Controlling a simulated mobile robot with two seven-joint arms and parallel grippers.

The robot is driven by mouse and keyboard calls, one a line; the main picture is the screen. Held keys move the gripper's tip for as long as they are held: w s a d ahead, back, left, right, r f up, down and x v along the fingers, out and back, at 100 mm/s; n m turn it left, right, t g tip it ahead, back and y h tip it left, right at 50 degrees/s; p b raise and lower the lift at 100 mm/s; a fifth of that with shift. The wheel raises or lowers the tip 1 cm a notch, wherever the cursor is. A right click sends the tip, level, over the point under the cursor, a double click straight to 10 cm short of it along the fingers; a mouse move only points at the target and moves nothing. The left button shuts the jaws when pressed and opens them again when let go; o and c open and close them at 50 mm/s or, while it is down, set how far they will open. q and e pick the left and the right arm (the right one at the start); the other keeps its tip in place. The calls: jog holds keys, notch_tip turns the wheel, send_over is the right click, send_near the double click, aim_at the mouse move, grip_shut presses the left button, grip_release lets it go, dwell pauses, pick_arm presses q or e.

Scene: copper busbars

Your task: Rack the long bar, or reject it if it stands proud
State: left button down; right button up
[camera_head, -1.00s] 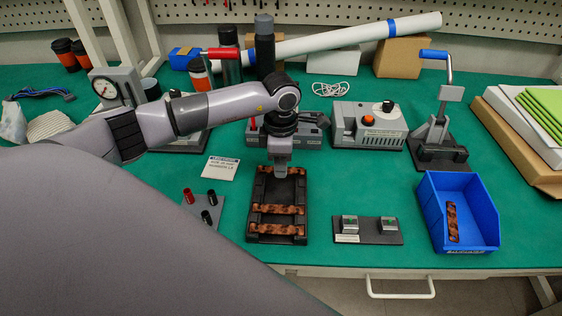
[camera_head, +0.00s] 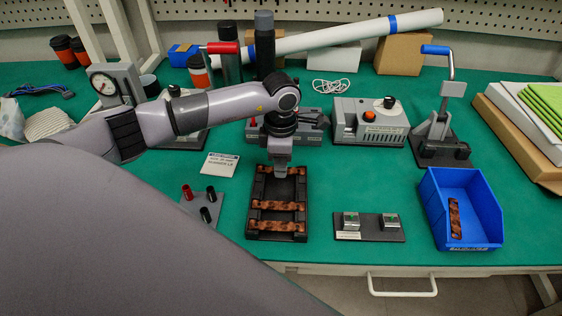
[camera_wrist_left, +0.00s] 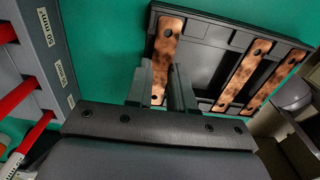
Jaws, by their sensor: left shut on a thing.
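The black rack (camera_head: 255,190) stands on the green bench in front of the left arm. My left gripper (camera_head: 280,172) points down at its far end. It is shut on a long copper bar (camera_wrist_left: 165,45), whose ends show beyond the fingers in the left wrist view. This bar lies at or just above the rack's far slot; I cannot tell if it is fully seated. Two more copper bars, the middle one (camera_head: 278,206) and the near one (camera_head: 277,226), lie across the rack. A blue bin (camera_head: 483,225) at the right holds another copper bar (camera_head: 454,218). My right gripper is not in view.
A small black fixture with two metal blocks (camera_head: 369,228) sits between rack and bin. A plate with red and black pegs (camera_head: 203,208) and a printed card (camera_head: 220,164) lie left of the rack. Grey devices (camera_head: 370,122) and a lever press (camera_head: 440,130) stand behind.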

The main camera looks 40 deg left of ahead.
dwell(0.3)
pick_arm(q)
jog(key=c, duration=0.9)
grip_release()
jog(key=shift+f, duration=0.1)
jog(key=shift+r, duration=0.2)
jog(key=shift+r+p, duration=1.05)
jog(key=shift+r, duration=0.3)
notch_tip(320, 180, up, 10)
jog(key=p, duration=0.6)
jog(key=shift+p, duration=0.3)
